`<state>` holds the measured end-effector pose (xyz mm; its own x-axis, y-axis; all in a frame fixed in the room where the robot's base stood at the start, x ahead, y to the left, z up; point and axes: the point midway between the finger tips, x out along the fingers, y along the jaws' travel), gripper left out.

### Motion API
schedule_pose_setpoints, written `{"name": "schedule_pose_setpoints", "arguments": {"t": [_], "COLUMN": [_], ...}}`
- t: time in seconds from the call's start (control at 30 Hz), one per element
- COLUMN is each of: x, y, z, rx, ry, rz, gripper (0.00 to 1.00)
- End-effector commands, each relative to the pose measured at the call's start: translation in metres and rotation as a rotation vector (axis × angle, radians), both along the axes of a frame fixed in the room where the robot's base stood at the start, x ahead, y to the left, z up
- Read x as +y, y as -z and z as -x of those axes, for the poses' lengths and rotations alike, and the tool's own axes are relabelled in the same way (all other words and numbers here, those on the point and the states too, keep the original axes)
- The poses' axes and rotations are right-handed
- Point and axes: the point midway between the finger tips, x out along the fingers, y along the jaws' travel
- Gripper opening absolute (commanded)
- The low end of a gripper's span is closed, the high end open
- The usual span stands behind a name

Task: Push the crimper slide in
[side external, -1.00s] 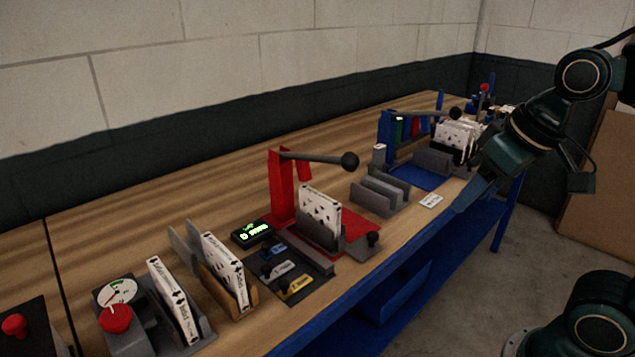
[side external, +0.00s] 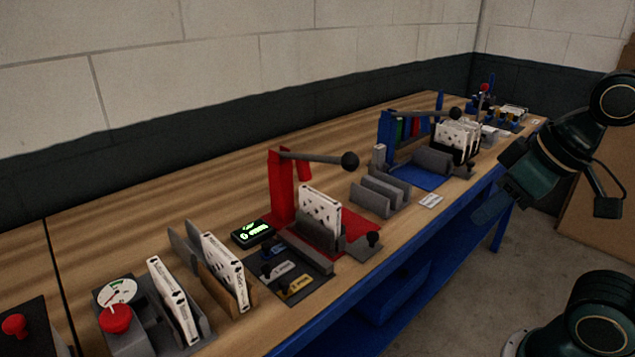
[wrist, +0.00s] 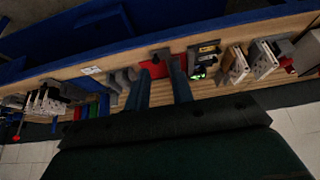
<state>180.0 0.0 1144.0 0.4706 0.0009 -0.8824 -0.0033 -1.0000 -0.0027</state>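A red lever press (side external: 283,190) stands mid-table with its black-knobbed lever sticking out to the right. At its foot a grey holder (side external: 318,236) carries an upright white patterned box (side external: 320,210). A grey slide piece with a black knob (side external: 372,240) sits at its front, near the table edge. I cannot tell how far in it sits. A blue lever station (side external: 388,135) stands farther back; labels do not show which is the crimper. My gripper (side external: 482,214) is off the table's front edge, touching nothing. In the wrist view its fingers (wrist: 158,70) are apart and empty.
A lit display (side external: 252,232) and a dark tray of small knobbed tags (side external: 285,275) lie left of the red press. More boxes in holders (side external: 225,270) and a gauge (side external: 118,291) stand nearer. Grey racks (side external: 380,193) fill the space toward the blue station.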

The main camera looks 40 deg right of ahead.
Motion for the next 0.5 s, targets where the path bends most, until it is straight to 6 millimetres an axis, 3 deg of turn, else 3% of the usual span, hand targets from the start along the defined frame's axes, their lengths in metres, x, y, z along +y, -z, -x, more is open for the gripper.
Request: {"name": "schedule_pose_setpoints", "arguments": {"t": [0.03,0.1,0.27,0.5], "x": [0.0,0.001,0.004,0.006], "y": [-0.001,-0.002,-0.006,-0.012], "z": [-0.001,-0.004,-0.018,-0.054], "rx": [0.003,0.008,0.037,0.117], "ry": [0.006,0.018,0.077,0.241], "rz": [-0.004,-0.014,-0.065,-0.2], "gripper": [0.13,0.0,0.0,0.0]}}
